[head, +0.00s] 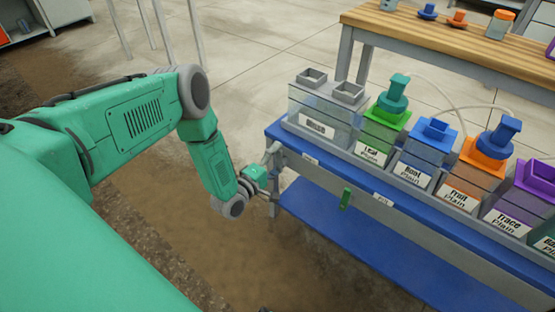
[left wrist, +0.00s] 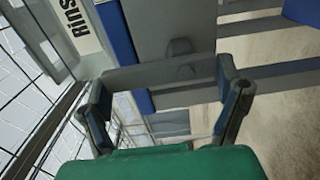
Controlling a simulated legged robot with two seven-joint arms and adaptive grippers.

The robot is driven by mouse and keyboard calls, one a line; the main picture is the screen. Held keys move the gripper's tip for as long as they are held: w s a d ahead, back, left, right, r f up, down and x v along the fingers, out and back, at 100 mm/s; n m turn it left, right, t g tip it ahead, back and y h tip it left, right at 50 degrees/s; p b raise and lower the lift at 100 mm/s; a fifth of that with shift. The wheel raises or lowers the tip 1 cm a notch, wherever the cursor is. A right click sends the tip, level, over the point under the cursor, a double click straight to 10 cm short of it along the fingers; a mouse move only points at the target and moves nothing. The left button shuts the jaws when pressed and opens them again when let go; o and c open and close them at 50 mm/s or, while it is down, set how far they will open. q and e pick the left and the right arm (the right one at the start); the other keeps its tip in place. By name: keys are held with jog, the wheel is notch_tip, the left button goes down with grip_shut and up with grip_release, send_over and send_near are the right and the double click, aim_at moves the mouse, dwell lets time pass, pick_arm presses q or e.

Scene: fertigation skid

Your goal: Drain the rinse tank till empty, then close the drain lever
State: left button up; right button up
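The rinse tank (head: 318,112), a clear-grey box labelled "Rinse", stands at the left end of the blue skid; I cannot tell its liquid level. My left gripper (head: 270,168) is at the skid's left end, below the tank. In the left wrist view its fingers (left wrist: 166,92) are spread and nothing shows held between them. A grey bar crosses beyond the fingers, and a small dark grey fitting (left wrist: 182,60) sits on the grey panel ahead; whether it is the drain lever is unclear. My right gripper is out of view.
Several labelled tanks stand right of the rinse tank, starting with the green "Leaf" tank (head: 380,130). A blue lower shelf (head: 350,240) runs beneath. A wooden bench (head: 450,38) stands behind. The floor left of the skid is open.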

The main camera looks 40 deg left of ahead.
pick_arm(q)
jog(key=shift+o, duration=0.6)
jog(key=shift+a+f, duration=0.1)
jog(key=s+a, duration=0.1)
jog(key=s, duration=1)
jog(key=shift+s, duration=0.4)
jog(key=shift+f, duration=0.1)
